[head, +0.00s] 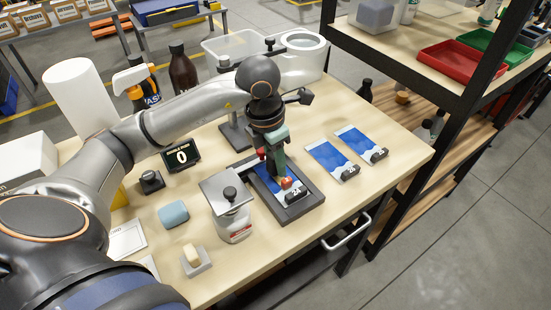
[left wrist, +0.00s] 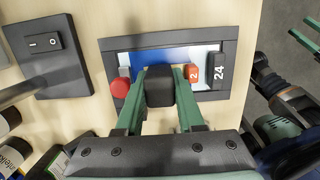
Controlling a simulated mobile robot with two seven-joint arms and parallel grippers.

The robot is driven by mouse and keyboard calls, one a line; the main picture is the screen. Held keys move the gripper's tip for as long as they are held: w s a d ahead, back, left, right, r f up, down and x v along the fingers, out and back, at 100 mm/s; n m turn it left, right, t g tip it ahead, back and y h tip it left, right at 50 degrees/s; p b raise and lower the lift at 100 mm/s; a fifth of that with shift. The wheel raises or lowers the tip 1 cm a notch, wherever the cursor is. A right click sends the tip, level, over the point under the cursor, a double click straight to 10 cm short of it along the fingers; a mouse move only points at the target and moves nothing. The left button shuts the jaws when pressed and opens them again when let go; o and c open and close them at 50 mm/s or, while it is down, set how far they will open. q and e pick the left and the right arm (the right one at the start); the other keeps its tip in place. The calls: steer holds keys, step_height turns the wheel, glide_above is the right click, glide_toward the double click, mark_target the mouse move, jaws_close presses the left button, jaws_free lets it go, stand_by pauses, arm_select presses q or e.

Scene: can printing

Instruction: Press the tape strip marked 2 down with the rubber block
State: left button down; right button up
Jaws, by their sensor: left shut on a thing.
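My left gripper (head: 278,158) reaches down over the dark frame (head: 292,214) on the bench. In the left wrist view its green fingers (left wrist: 158,108) are shut on a black rubber block (left wrist: 158,84). The frame holds a blue and white print (left wrist: 142,58) with a black tag marked 24 (left wrist: 216,70). The orange tape strip marked 2 (left wrist: 192,74) lies between block and tag; it also shows in the head view (head: 287,183). The block appears just left of the strip in the wrist view. I cannot tell whether it touches the print.
A red knob (left wrist: 121,87) is at the frame's other end. Two more blue prints (head: 325,155) lie to the right. A lidded container (head: 233,222), a blue sponge (head: 173,214) and a display reading 0 (head: 181,156) stand left. A shelf (head: 410,80) rises beyond the bench's right side.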

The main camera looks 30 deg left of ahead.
arm_select(q)
steer(key=shift+f+b, duration=0.6)
steer(key=shift+f, duration=0.05)
stand_by(1.5)
steer(key=shift+r+p, duration=2.5)
steer(key=shift+r, duration=1.1)
